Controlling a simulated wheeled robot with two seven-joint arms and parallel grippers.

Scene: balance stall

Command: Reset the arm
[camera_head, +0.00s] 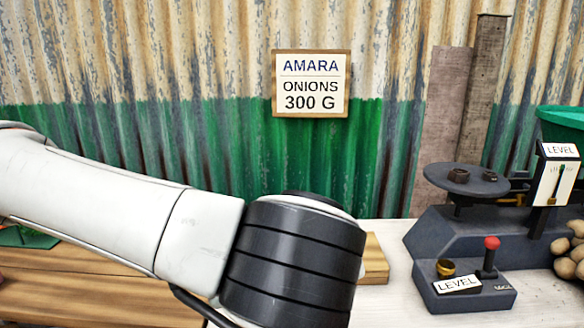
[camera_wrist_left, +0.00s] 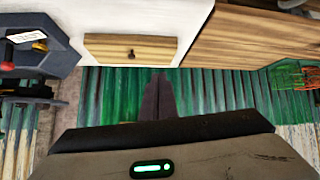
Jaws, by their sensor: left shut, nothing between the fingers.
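My left arm comes in from the left in the head view and crosses in front of the counter, its dark ribbed joint near the middle. The left gripper itself is out of sight there. In the left wrist view my left gripper (camera_wrist_left: 158,82) shows as dark fingers held together with nothing between them, in front of the green corrugated wall. The picture there is upside down. My right gripper is in neither view.
A dark balance scale (camera_head: 440,232) stands at the right with a red-knobbed lever (camera_head: 490,257). Brown produce (camera_head: 570,262) lies beside it. A sign (camera_head: 311,83) reading "AMARA ONIONS 300 G" hangs on the wall.

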